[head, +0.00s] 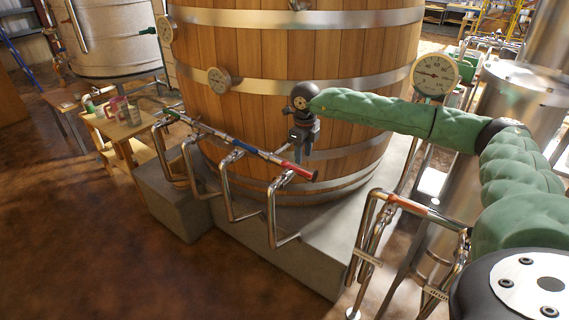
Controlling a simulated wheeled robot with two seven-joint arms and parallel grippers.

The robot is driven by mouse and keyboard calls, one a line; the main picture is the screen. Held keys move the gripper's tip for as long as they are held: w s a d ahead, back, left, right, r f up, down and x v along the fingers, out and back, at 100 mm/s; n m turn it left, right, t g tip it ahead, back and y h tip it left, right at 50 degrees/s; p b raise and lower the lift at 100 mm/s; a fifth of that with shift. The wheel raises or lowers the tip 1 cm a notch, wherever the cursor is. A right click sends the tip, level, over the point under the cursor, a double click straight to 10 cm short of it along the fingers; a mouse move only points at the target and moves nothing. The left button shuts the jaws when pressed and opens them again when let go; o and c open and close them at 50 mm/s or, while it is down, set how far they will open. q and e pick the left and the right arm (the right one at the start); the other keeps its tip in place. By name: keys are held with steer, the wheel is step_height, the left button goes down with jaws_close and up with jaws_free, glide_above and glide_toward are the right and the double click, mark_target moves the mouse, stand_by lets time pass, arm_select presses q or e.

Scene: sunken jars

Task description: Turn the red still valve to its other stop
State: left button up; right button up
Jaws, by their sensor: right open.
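A red valve handle (300,171) sits at the right end of the pipe manifold before the wooden vat, lying roughly in line with the pipe. A second red-orange bar (411,206) lies along the pipework at the right, beside the steel vessel. I cannot tell from the picture which of these is the still valve. My right gripper (300,155) points down just above and behind the first red handle, open. Its fingers are small and dark, and whether they touch the handle is unclear. My left gripper is not in view.
The wooden vat (285,60) stands close behind the manifold on a concrete plinth (325,255). Bent steel pipes (228,195) stick out in front. A dial gauge (434,75) stands beside my right arm. A small wooden table (122,130) holds cups. The floor at left is clear.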

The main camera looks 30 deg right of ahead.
mark_target(302, 170)
step_height(302, 170, down, 5)
steer(key=shift+r+b, duration=0.1)
steer(key=shift+b, duration=0.45)
steer(key=shift+f, duration=0.4)
steer(key=shift+r, duration=0.15)
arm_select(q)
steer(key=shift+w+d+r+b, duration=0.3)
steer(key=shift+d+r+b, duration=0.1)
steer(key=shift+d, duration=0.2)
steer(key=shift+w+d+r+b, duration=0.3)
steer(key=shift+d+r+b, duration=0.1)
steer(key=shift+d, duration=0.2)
arm_select(e)
steer(key=shift+a+f, duration=0.1)
steer(key=shift+f, duration=0.8)
